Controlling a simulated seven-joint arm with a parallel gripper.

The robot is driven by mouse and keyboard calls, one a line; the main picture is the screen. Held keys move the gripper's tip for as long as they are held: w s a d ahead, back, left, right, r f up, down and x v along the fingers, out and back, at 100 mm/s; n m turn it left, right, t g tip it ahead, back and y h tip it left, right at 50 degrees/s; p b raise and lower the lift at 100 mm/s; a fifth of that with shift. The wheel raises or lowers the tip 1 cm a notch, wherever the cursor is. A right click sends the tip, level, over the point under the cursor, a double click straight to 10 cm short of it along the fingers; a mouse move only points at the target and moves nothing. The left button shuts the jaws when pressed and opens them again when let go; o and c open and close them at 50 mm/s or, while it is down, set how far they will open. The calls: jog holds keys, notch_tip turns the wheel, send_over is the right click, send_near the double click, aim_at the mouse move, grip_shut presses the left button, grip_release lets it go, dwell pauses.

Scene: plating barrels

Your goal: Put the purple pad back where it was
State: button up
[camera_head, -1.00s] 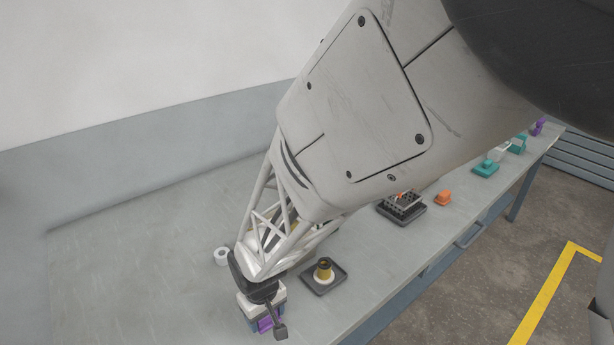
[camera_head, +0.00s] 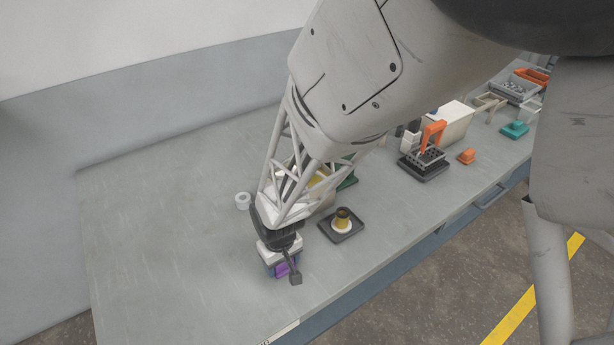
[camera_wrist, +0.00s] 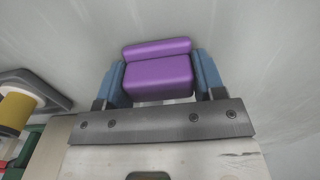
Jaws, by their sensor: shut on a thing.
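The purple pad (camera_wrist: 158,72) is between the two blue fingers of my gripper (camera_wrist: 160,82) in the wrist view, and the fingers are shut on it. In the head view the purple pad (camera_head: 283,270) shows low at my gripper (camera_head: 284,268), over the near left part of the bench. The gripper and arm hide part of the pad. I cannot tell whether the pad touches the bench top. No marked place for the pad shows clearly.
A dark square tray (camera_head: 328,230) with a yellow-brown spool stands right of my gripper. A white ring (camera_head: 243,201) lies behind it. Further right are a dark rack (camera_head: 424,168) with an orange handle and an orange block (camera_head: 467,156). The bench (camera_head: 160,220) is clear to the left.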

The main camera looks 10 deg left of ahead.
jog(key=shift+f, duration=0.2)
jog(key=o, duration=0.9)
jog(key=shift+r, duration=0.15)
jog(key=shift+r, duration=6)
